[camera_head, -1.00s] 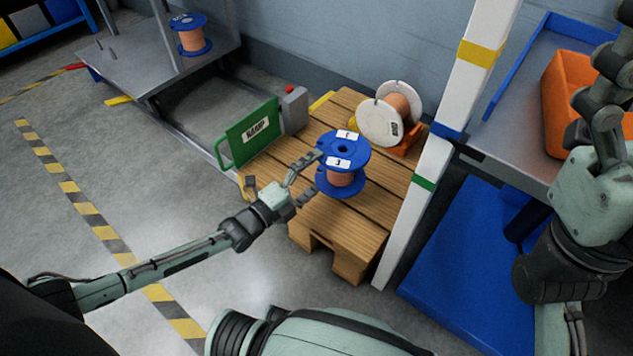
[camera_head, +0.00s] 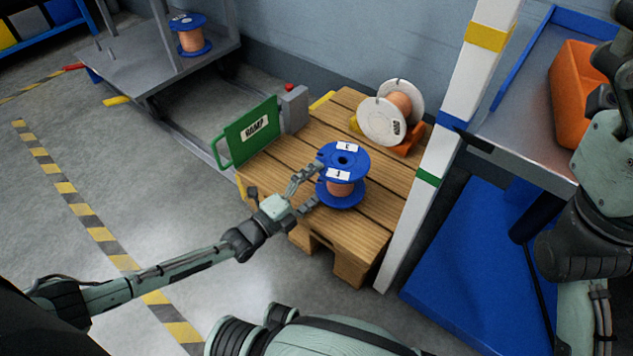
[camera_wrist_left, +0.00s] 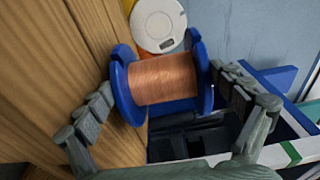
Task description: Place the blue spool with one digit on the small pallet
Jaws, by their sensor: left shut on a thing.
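A blue spool (camera_head: 343,188) wound with copper-coloured wire stands upright at the wooden pallet (camera_head: 345,232), over its front half. White labels are on its upper flange and rim; their digits are too small to read surely. My left gripper (camera_head: 306,190) comes in from the left and is shut on this spool. In the left wrist view the fingers (camera_wrist_left: 168,98) lie along the outer sides of the two blue flanges, with the wire winding (camera_wrist_left: 163,79) between them. I cannot tell whether the lower flange touches the boards. My right gripper is not in view; its arm shows at the right edge.
A white spool (camera_head: 382,120) sits on an orange stand at the pallet's back. A green RAMP sign (camera_head: 252,131) stands at its left, a white post (camera_head: 440,150) at its right. Another blue spool (camera_head: 191,38) is on a grey cart (camera_head: 130,70). An orange bin (camera_head: 577,90) is right.

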